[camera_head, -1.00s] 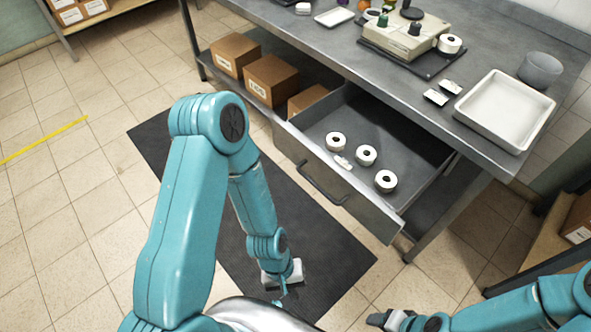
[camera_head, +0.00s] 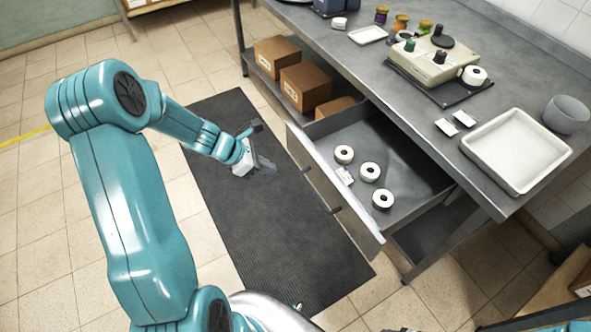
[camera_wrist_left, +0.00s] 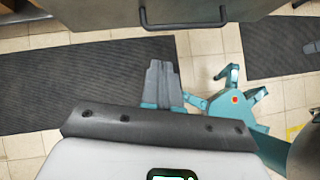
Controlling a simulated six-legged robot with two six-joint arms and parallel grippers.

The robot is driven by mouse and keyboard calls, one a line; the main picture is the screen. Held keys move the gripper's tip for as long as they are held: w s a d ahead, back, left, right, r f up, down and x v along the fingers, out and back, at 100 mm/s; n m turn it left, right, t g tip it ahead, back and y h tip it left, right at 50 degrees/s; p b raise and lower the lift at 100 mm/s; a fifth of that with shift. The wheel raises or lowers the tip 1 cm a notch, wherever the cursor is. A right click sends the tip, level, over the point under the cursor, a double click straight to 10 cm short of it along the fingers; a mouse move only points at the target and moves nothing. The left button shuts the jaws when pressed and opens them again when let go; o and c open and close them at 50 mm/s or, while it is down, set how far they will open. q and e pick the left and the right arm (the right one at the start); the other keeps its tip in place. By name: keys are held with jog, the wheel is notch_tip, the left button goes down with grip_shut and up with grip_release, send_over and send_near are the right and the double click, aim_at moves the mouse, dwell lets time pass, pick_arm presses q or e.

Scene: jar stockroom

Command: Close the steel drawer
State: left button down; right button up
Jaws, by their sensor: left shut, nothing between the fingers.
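The steel drawer (camera_head: 330,188) is pulled out from under the steel table, with its inside showing. Its dark bar handle (camera_head: 334,210) is on the outer front face, seen steeply from above. Three white rolls and a small white label lie inside. My left gripper (camera_head: 268,167) is shut and empty, in front of the drawer's left part and apart from it. In the left wrist view the shut fingers (camera_wrist_left: 162,75) point toward the drawer front (camera_wrist_left: 110,12) and its handle (camera_wrist_left: 182,28), with mat visible between. My right gripper is out of view.
The steel table (camera_head: 440,165) carries a white tray (camera_head: 515,190), a grey bowl (camera_head: 567,115) and a beige device (camera_head: 435,62). Cardboard boxes (camera_head: 305,85) stand on the lower shelf. A black mat (camera_head: 225,125) covers the floor before the drawer, clear of objects.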

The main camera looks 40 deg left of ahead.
pick_arm(q)
jog(key=w+a+x, duration=0.1)
jog(key=x, duration=0.9)
jog(key=shift+w+a+n+y, duration=0.35)
jog(key=shift+n+y, duration=0.05)
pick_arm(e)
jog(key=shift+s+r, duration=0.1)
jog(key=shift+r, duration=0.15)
pick_arm(q)
jog(key=shift+d, duration=0.1)
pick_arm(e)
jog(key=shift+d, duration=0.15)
pick_arm(q)
jog(key=shift+w, duration=0.1)
